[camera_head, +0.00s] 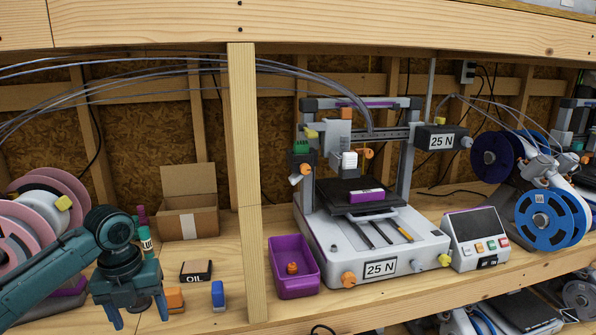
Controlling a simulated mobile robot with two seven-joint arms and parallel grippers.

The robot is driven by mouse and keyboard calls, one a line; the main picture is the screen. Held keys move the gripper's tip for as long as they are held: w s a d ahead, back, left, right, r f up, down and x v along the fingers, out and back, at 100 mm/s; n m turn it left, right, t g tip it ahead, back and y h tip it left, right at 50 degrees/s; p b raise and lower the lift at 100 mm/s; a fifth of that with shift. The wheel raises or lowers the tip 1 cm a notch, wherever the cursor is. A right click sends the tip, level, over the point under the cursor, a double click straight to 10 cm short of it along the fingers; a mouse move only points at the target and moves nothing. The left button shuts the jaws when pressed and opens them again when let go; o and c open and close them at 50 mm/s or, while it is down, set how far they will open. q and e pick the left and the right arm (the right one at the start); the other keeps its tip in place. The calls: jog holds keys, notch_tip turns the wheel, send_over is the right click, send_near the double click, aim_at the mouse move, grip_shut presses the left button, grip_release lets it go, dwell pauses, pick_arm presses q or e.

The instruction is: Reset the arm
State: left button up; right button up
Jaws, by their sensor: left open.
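My left gripper (140,316) is at the lower left, at the end of my teal arm. Its two fingers point down and stand apart, with nothing seen between them. It is above the front of the wooden shelf, left of an orange block (174,300) and a blue block (218,294). A 3D printer (372,265) marked "25 N" stands right of the wooden post, with a purple block (366,196) on its dark bed. My right gripper is not in view.
A wooden post (246,180) rises between my left gripper and the printer. A purple bin (297,268) holds a small orange part. Blue spools (548,217) stand right.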

pick_arm(q)
jog(key=s+d+f+n+t+h+p, duration=0.1)
jog(key=s+d+f+n+t+h, duration=0.15)
jog(key=d+f+n, duration=0.5)
jog(key=s+d+f+n+t+h, duration=0.25)
jog(key=d+f+n, duration=0.25)
jog(key=d+f, duration=0.45)
jog(key=s+a+f+n+t+y+p, duration=0.1)
jog(key=s+n+t, duration=0.4)
jog(key=s+n, duration=0.9)
jog(key=f+n, duration=0.1)
jog(key=n, duration=0.2)
jog(key=shift+s+a+y, duration=0.4)
